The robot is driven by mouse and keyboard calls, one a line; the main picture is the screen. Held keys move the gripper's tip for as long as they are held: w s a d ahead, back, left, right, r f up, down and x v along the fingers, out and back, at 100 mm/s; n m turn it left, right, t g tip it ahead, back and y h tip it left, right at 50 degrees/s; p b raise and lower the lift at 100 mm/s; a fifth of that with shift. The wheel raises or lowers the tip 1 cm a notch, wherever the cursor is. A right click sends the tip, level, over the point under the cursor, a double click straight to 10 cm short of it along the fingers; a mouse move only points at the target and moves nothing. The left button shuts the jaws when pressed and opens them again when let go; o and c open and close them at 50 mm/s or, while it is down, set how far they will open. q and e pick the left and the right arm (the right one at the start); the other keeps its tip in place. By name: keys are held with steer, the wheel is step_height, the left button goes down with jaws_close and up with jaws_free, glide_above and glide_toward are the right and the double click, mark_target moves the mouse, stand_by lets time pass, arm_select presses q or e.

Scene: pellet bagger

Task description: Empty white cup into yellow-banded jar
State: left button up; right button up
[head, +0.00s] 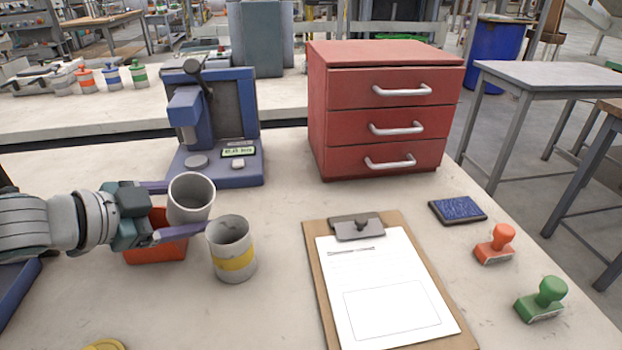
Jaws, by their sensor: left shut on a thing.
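The white cup (189,210) is between the two fingers of my left gripper (187,207), which is shut on it. The cup is held close behind and left of the jar, over the orange-red bin, and looks close to upright. Its mouth shows a grey inside; I cannot tell what is in it. The yellow-banded jar (232,260) is a grey open jar standing upright on the table, its mouth facing up. One gripper finger reaches close to the jar's rim; I cannot tell if they touch. My right gripper is not in view.
An orange-red bin (155,250) sits beneath the left gripper. A blue machine (215,172) stands behind. A clipboard (322,285) lies right of the jar. Further right are a red drawer unit (385,108), ink pad (457,210), orange stamp (496,245) and green stamp (541,300).

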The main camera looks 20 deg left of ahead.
arm_select(q)
steer(key=shift+w+a+f+n+h+b, duration=0.2)
steer(key=shift+a+f+n+h+b, duration=0.55)
steer(key=shift+b, duration=0.4)
steer(key=shift+a+r, duration=0.1)
steer(key=shift+r, duration=0.35)
steer(key=shift+w+a+r+n+h+b, duration=0.25)
steer(key=shift+r+n+h+b, duration=0.25)
steer(key=shift+n+h+b, duration=0.4)
steer(key=shift+a+r+b, duration=0.15)
steer(key=shift+r+b, duration=0.15)
steer(key=shift+b, duration=0.05)
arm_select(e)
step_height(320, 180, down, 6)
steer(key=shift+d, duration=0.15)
arm_select(q)
steer(key=shift+r+n, duration=0.1)
steer(key=shift+n, duration=0.15)
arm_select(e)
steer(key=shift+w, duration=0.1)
